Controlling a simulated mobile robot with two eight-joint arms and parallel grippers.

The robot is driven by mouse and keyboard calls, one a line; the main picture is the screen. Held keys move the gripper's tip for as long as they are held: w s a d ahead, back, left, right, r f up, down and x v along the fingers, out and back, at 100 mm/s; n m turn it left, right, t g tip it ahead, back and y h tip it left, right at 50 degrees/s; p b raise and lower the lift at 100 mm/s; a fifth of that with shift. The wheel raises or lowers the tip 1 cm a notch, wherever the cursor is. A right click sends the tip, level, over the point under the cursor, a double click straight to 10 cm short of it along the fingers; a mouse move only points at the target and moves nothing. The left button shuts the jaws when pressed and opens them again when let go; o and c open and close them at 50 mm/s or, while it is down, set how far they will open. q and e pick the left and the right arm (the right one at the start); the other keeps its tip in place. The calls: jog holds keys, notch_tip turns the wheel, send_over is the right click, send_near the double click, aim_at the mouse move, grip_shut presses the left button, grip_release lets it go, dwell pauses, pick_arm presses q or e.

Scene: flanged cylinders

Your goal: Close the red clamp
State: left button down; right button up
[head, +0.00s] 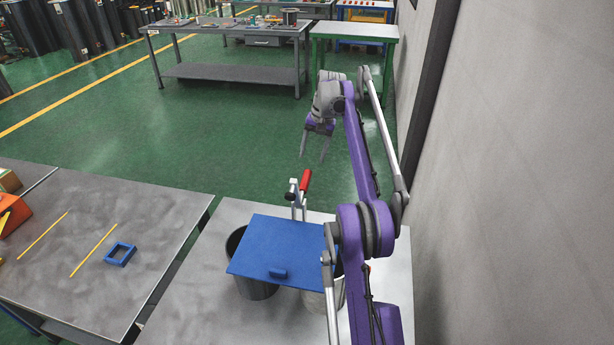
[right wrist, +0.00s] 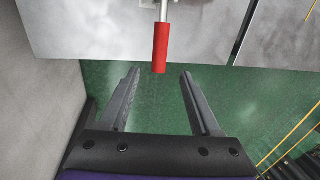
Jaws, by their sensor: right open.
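The red clamp's handle (head: 305,180) sticks up at the far edge of the blue plate (head: 272,245), above a metal clamp body (head: 297,205). My right gripper (head: 314,157) is open and empty, just beyond and above the handle in the head view, with its fingers pointing down. In the right wrist view the red handle (right wrist: 160,48) lies ahead, its end centred near the gap between the open fingertips (right wrist: 160,72). The fingers do not visibly touch it. My left gripper is not in view.
The plate lies over dark and pale cylinders on a grey table (head: 190,310). A second table (head: 80,240) on the left holds a blue square frame (head: 120,254). A wall (head: 500,150) stands close on the right.

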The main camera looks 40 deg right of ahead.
aim_at(307, 176)
jog(key=f, duration=0.3)
jog(key=f+b, duration=0.1)
jog(key=f, duration=0.1)
jog(key=a+f, duration=0.1)
jog(key=f, duration=0.2)
jog(key=shift+w+a+f+b, duration=0.1)
jog(key=shift+w+f+b, duration=0.2)
jog(key=shift+w+b, duration=0.1)
jog(key=shift+w+f, duration=0.25)
jog(key=shift+f, duration=0.15)
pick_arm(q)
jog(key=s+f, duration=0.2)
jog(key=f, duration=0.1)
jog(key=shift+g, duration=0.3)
pick_arm(e)
grip_shut()
jog(key=shift+r, duration=0.1)
